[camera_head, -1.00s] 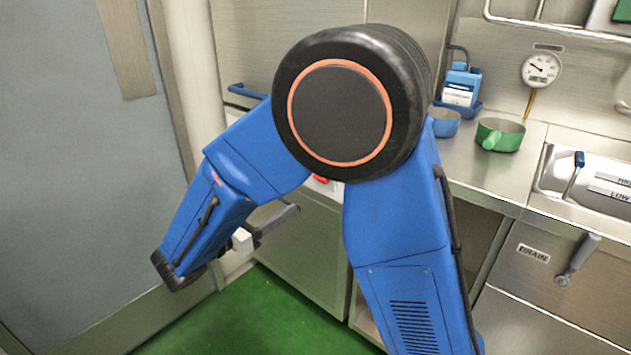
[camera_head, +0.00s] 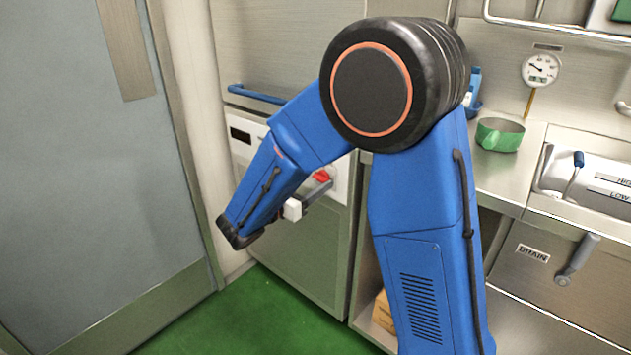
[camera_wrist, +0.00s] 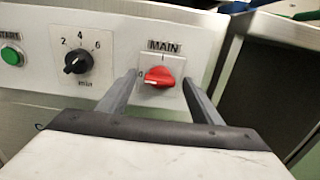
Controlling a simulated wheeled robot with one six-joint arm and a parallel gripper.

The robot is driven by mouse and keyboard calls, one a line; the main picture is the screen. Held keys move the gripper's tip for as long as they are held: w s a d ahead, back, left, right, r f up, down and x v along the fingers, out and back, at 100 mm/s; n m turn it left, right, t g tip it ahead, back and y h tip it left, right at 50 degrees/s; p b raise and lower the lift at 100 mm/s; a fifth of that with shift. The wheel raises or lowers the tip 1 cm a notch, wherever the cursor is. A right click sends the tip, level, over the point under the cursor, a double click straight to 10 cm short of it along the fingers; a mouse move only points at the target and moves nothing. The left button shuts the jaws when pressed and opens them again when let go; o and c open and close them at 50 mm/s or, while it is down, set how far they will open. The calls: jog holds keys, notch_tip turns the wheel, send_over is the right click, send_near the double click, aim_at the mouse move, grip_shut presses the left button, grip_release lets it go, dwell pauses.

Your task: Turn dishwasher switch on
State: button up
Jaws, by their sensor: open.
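The dishwasher's red MAIN switch (camera_wrist: 160,77) sits on a white square plate in the wrist view. Its pointer end lies to the left, toward the 0 mark, and the I mark is above it. My gripper (camera_wrist: 157,82) is open, with one finger on each side of the switch in this view. I cannot tell whether either finger touches it. In the head view the red switch (camera_head: 322,175) shows beside my gripper (camera_head: 325,187), partly hidden by it. The dishwasher front (camera_head: 290,255) is pale metal with a blue bar handle (camera_head: 255,94) above.
A black timer knob (camera_wrist: 78,62) and green START button (camera_wrist: 12,56) are left of the switch. A grey door (camera_head: 80,180) stands at left. Green floor (camera_head: 250,320) is clear below.

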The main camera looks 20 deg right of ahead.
jog(key=shift+w+d, duration=0.3)
jog(key=shift+d, duration=0.2)
jog(key=c, duration=1.1)
jog(key=shift+o, duration=0.2)
